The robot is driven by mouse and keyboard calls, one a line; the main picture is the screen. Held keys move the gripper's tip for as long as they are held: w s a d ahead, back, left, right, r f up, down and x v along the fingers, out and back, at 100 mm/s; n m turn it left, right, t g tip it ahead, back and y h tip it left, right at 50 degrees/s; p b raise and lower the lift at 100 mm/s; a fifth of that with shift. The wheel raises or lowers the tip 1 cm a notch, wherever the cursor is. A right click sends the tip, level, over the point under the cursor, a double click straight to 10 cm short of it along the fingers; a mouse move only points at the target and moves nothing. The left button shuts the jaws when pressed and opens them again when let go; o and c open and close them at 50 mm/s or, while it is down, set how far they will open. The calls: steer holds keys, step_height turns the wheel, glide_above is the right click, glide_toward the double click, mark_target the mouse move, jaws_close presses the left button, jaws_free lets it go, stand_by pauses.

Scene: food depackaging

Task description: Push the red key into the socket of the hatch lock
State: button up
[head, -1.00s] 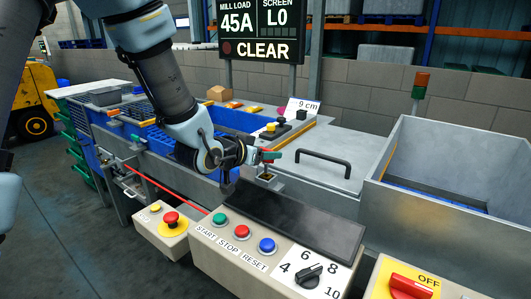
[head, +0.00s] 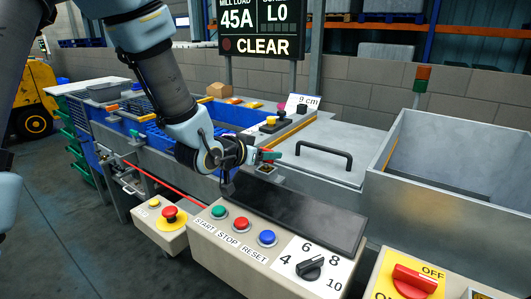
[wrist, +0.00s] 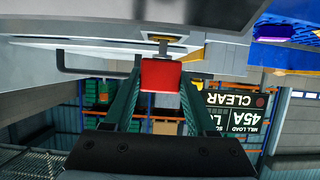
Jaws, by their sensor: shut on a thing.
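My gripper (head: 270,156) has green fingers and is shut on the red key (wrist: 160,75). In the wrist view the red block of the key sits between the two fingertips. In the head view the key is mostly hidden by the finger. The hatch lock (head: 266,170) is a small metal block at the near left edge of the grey hatch (head: 325,142), just below my fingertips. In the wrist view a yellowish lock part (wrist: 161,37) lies straight beyond the key. A short narrow piece shows between them; I cannot tell how deep it sits in the socket.
A black handle (head: 323,152) stands on the hatch. In front is a control box with a dark panel (head: 290,205), buttons and a dial (head: 310,267). A red isolator switch (head: 413,280) is at the front right. A grey bin (head: 450,150) rises at the right.

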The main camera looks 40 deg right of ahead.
steer(key=shift+f+b, duration=0.65)
steer(key=shift+f, duration=0.1)
steer(key=o, duration=1.5)
steer(key=shift+c, duration=0.2)
steer(key=b+v, duration=0.1)
steer(key=v, duration=1)
steer(key=shift+b, duration=0.35)
steer(key=w+a+f+n+t+y, duration=0.2)
steer(key=w+a+f+n+y, duration=0.15)
steer(key=w+a, duration=0.4)
steer(key=w+a+f+n+t+y, duration=0.1)
steer(key=w+a+f+n+y, duration=0.25)
steer(key=a, duration=0.75)
steer(key=s+a+f+n+g+y, duration=0.1)
steer(key=s+a+n+g+y, duration=0.1)
steer(key=a, duration=0.8)
steer(key=s+a+f+n+g+y, duration=0.1)
steer(key=s+a+n+g+y, duration=0.1)
steer(key=a, duration=0.8)
steer(key=n+y, duration=0.1)
steer(key=n, duration=0.1)
steer(key=shift+s+a+n+g+y, duration=0.2)
steer(key=shift+a+n+g+y, duration=0.05)
steer(key=shift+n+g+y, duration=0.15)
